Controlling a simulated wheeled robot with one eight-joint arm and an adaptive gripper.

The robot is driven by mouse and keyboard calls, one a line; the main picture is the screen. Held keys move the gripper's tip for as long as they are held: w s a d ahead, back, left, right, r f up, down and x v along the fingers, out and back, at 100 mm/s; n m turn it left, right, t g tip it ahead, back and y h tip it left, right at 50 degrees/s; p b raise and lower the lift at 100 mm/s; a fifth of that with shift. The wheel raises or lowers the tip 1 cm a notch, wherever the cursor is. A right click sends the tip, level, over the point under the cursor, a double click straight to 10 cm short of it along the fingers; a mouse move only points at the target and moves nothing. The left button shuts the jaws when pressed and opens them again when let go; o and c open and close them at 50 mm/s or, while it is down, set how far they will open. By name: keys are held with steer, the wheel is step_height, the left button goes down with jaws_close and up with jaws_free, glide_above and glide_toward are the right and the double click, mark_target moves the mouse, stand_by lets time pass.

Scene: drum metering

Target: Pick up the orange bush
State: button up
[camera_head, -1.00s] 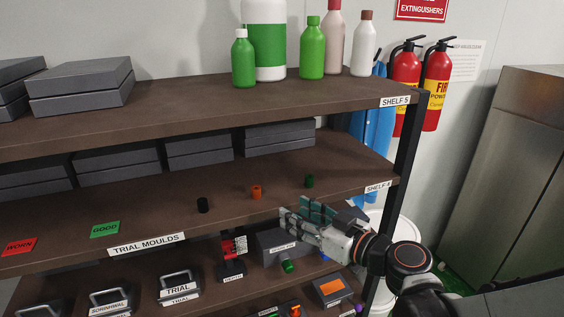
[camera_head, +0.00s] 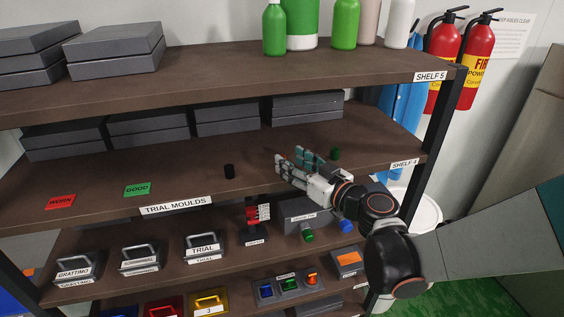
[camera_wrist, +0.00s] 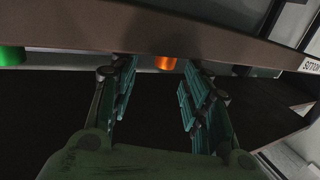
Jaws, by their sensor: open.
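The orange bush (camera_wrist: 165,63) shows in the wrist view at the shelf, between the two fingers in the picture and beyond their tips. In the head view it is hidden behind my fingers. My gripper (camera_head: 293,160) is open over the right part of shelf 4 (camera_head: 110,207); it also shows in the wrist view (camera_wrist: 158,82) with nothing between its fingers.
Grey boxes (camera_head: 228,115) line the back of shelf 4. Shelf 5 (camera_head: 190,85) overhangs it with bottles. A right post (camera_head: 441,118) stands beside my arm. Below are a grey box (camera_head: 308,217) and a small tray (camera_head: 290,287) with coloured pieces. The front of shelf 4 is mostly clear.

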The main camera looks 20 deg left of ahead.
steer(key=x, duration=0.4)
steer(key=shift+a+f, duration=0.15)
steer(key=shift+a, duration=0.2)
steer(key=shift+s, duration=0.1)
jaws_close()
